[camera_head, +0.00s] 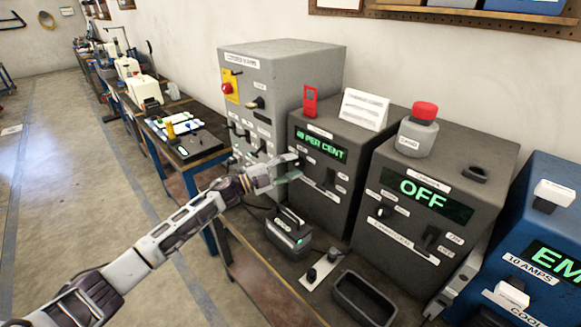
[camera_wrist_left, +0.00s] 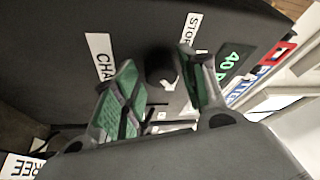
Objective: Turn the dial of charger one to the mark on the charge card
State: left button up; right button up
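Charger one (camera_head: 325,200) is the dark grey box with a green display (camera_head: 321,147) that seems to read 40 PER CENT. Its dial (camera_wrist_left: 160,66) is a dark round knob, seen between my left fingers in the left wrist view; in the head view my gripper mostly hides it. My left gripper (camera_head: 290,171) is at the charger's front, its green-padded fingers apart on either side of the dial. I cannot tell whether they touch it. A white card (camera_head: 364,110), its print too small to read, stands on top of charger one. My right gripper is not in view.
A second dark charger (camera_head: 420,217) reading OFF stands to the right, then a blue box (camera_head: 542,240). A light grey cabinet (camera_head: 285,65) stands to the left. A small battery-like box (camera_head: 289,235), a switch plate (camera_head: 322,272) and an empty dark tray (camera_head: 363,298) lie in front.

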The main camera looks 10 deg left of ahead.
pick_arm(q)
jog(key=shift+o, duration=0.5)
jog(key=shift+s+a+f, duration=0.15)
jog(key=shift+s+a, duration=0.2)
jog(key=shift+a, duration=0.1)
jog(key=v, duration=1.1)
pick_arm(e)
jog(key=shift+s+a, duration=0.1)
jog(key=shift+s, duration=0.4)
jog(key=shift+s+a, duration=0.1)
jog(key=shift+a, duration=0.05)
